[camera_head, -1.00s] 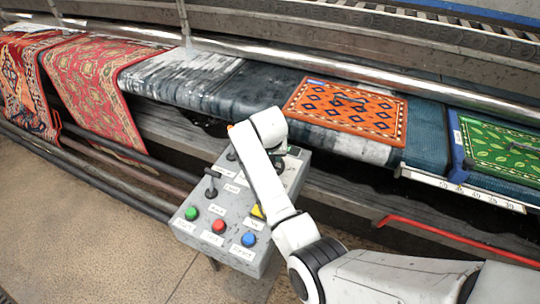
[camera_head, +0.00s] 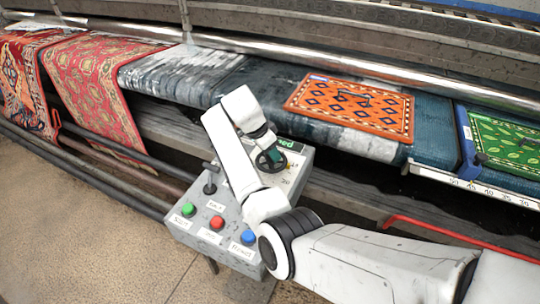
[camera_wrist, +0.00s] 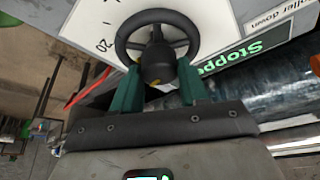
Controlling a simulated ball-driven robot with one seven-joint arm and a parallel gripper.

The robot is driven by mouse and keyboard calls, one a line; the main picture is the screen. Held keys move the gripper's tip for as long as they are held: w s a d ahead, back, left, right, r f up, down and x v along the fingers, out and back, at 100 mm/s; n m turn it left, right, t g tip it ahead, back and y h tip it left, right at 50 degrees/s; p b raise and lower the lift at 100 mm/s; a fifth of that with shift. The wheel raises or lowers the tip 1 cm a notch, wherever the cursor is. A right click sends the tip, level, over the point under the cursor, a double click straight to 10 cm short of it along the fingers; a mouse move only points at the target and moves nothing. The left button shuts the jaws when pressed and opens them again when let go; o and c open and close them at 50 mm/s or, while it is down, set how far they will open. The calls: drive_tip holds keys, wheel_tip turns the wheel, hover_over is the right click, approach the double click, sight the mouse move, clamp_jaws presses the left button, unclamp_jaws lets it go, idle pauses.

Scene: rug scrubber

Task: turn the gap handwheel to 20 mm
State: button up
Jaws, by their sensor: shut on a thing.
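The gap handwheel, a small black wheel with spokes, stands on the right end of the grey control box and shows in the head view (camera_head: 268,161). In the wrist view its rim (camera_wrist: 122,38) and its dark central knob (camera_wrist: 157,66) are close. My gripper (camera_wrist: 157,80) is shut on the handwheel, with one green finger on each side of the knob; the exact contact is partly hidden. In the head view my gripper (camera_head: 264,140) comes down from above. A white dial plate (camera_wrist: 100,30) behind the wheel carries a "20" left of the rim; the pointer's reading is unclear.
The box (camera_head: 185,232) also holds a black lever (camera_head: 210,180) and green, red and blue buttons. A green "Stopped" display (camera_wrist: 235,55) lies beside the wheel. The orange rug (camera_head: 350,105) lies on the bed behind. A red bar (camera_head: 440,235) runs at right.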

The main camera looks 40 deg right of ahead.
drive_tip(key=m+b, duration=0.2)
drive_tip(key=m+g+y+b, duration=0.1)
drive_tip(key=m+b, duration=0.1)
drive_tip(key=shift+w+f+m+g, duration=0.15)
drive_tip(key=shift+f+m+g, duration=0.05)
drive_tip(key=shift+m+g, duration=0.1)
drive_tip(key=shift+d+r+m+g+y+b, duration=0.1)
drive_tip(key=shift+m+g+y+b, duration=0.2)
drive_tip(key=shift+m+b, duration=0.6)
drive_tip(key=shift+r+m+g+y+b, duration=0.1)
drive_tip(key=shift+m+g+y+b, duration=0.15)
drive_tip(key=shift+m+b, duration=0.65)
drive_tip(key=shift+m, duration=0.4)
drive_tip(key=o, duration=1)
drive_tip(key=shift+o, duration=0.2)
drive_tip(key=p+v, duration=0.1)
drive_tip(key=v, duration=0.9)
drive_tip(key=shift+w+r, duration=0.25)
drive_tip(key=shift+r, duration=0.1)
